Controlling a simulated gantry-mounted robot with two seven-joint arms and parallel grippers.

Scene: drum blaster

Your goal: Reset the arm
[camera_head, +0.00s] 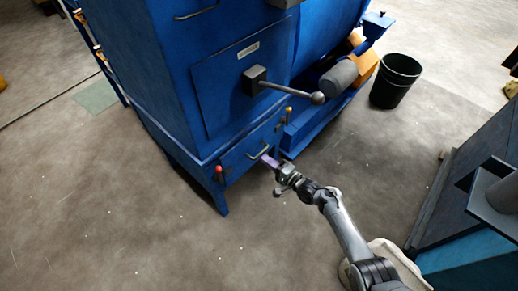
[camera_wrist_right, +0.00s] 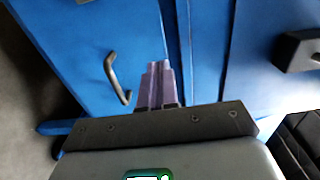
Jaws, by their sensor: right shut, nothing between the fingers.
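My right gripper (camera_head: 267,160) reaches in from the lower right of the head view, its fingertips just right of a small metal handle (camera_head: 258,152) on the lower front of the blue drum blaster (camera_head: 180,80). In the right wrist view, its purple fingers (camera_wrist_right: 158,82) are closed together and empty. A dark curved handle (camera_wrist_right: 116,78) on the blue panel stands to their left, apart from them. My left gripper does not show in either view.
A grey lever with a ball end (camera_head: 317,98) sticks out from the machine above my gripper. A red knob (camera_head: 219,170) sits on the lower panel. A black bin (camera_head: 395,82) stands at the right. Open concrete floor (camera_head: 130,210) lies in front.

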